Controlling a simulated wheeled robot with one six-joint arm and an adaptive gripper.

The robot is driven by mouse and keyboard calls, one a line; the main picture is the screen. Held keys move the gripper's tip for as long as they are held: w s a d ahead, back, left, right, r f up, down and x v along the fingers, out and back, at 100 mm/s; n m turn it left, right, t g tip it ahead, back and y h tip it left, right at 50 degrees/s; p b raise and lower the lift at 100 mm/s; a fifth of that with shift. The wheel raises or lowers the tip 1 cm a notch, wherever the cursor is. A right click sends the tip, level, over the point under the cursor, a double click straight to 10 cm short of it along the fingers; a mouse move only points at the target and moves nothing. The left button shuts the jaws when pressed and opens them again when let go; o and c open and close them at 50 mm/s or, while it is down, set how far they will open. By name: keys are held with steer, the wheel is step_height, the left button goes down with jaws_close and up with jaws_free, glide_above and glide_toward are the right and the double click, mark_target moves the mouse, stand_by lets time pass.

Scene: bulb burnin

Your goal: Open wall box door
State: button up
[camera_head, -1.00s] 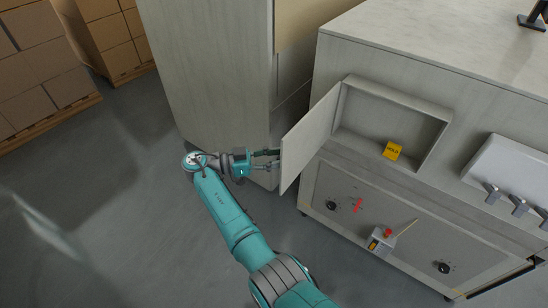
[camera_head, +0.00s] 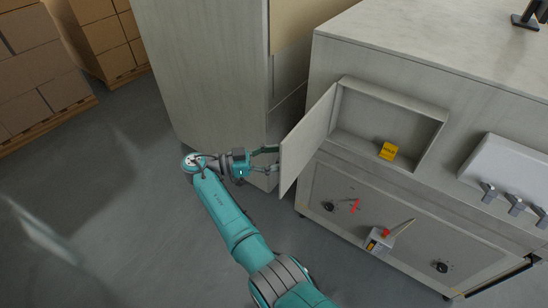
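The wall box (camera_head: 436,141) is a shallow grey recess in the side of the grey bench. Its door (camera_head: 306,141) is hinged on the left side and stands swung wide open, pointing out from the bench. A yellow tag (camera_head: 388,151) sits inside the box on its floor. My gripper (camera_head: 276,160) is at the outer left edge of the door, with its fingers spread apart. The finger tips reach the door's edge or outer face; I cannot tell whether they touch it. No handle shows on the visible face of the door.
A tall grey cabinet (camera_head: 205,75) stands close behind my gripper. Below the box are black knobs (camera_head: 441,267), a red lever (camera_head: 354,206) and a small grey box with a red button (camera_head: 378,241). Metal switches (camera_head: 515,204) are at right. Stacked cartons (camera_head: 45,60) stand far left. The left floor is clear.

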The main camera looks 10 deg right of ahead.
steer(key=shift+r, duration=0.1)
step_height(320, 180, up, 10)
stand_by(0.4)
stand_by(0.5)
